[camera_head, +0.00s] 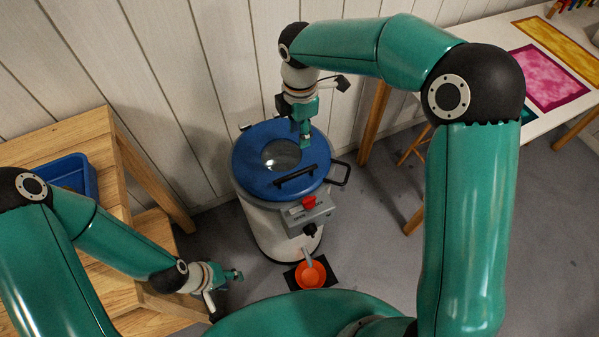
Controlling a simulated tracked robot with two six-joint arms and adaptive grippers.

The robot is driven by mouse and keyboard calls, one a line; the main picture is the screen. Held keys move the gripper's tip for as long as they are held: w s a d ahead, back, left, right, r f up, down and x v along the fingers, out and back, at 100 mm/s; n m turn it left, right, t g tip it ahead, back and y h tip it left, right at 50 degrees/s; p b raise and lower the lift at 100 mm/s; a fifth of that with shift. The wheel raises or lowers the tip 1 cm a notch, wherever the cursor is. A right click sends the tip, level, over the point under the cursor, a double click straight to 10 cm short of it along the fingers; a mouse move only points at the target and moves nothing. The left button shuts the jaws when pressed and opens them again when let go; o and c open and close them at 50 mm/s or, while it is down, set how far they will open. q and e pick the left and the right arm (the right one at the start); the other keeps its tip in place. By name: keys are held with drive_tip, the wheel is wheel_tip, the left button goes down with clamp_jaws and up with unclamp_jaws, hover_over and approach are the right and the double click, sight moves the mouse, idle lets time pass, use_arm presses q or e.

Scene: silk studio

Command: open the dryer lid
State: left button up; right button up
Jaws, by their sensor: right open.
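The dryer (258,222) is a white upright drum standing on the floor in the middle of the view. Its blue round lid (250,178) lies flat and closed on top, with a round window (281,156) and a black bar handle (295,175) at the front. My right gripper (305,143) is open and points down over the back right part of the lid, behind the handle; whether it touches the lid I cannot tell. My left gripper (236,275) is low at the left, in front of the dryer and apart from it; its fingers are too small to read.
A grey control box (309,212) with a red part sits on the dryer's front. An orange bowl (310,273) is on a black mat below the spout. A wooden table (75,135) with a blue bin (70,174) stands left; a white table (560,105) with coloured cloths stands right.

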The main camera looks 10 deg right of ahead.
drive_tip(key=p, duration=0.1)
hover_over(299, 169)
drive_tip(key=s, duration=0.3)
drive_tip(key=f, duration=1.6)
drive_tip(key=shift+s+a+f, duration=0.15)
drive_tip(key=shift+s+a, duration=0.05)
drive_tip(key=shift+a, duration=0.2)
clamp_jaws()
